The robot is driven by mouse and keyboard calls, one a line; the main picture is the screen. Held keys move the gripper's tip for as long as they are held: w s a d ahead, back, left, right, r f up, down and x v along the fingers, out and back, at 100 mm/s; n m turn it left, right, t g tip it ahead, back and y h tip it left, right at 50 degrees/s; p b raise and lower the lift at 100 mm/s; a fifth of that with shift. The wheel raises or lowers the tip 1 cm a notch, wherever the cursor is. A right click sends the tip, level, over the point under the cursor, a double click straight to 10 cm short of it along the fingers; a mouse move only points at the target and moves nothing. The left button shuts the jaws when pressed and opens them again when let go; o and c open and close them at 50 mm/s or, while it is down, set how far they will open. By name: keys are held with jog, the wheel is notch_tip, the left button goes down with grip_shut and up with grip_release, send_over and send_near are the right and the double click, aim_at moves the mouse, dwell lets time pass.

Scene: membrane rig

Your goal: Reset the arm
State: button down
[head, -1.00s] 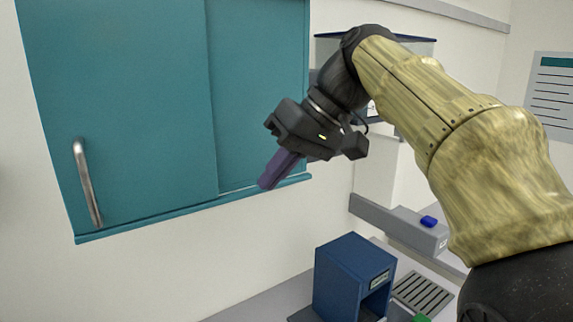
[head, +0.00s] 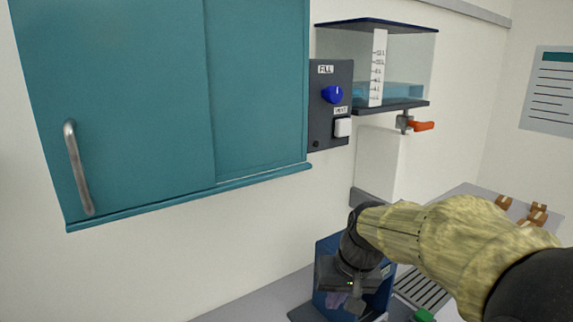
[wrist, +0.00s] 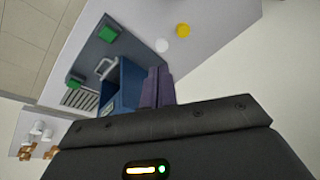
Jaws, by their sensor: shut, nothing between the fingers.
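My gripper (head: 343,301) is low in the head view, in front of the blue box-shaped unit (head: 326,246) on the bench. Its purple fingers (wrist: 157,87) show in the wrist view, together and with nothing between them. The blue unit also shows in the wrist view (wrist: 122,84), just left of the fingers. I cannot tell whether the fingers touch it. My forearm covers part of the bench at the lower right of the head view.
A teal cabinet (head: 110,100) hangs on the left wall. A control panel (head: 330,107) and a water tank (head: 400,70) with an orange valve handle (head: 422,126) are beside it.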

jog(key=s+d+f+h, duration=0.1)
jog(key=s+d+f, duration=0.2)
jog(key=s+f, duration=0.2)
jog(key=s+d+f+h+b, duration=0.1)
jog(key=s+d+f, duration=0.1)
jog(key=s+f, duration=0.3)
notch_tip(320, 180, down, 4)
jog(key=shift+d+f+m, duration=0.15)
jog(key=shift+d+m, duration=0.25)
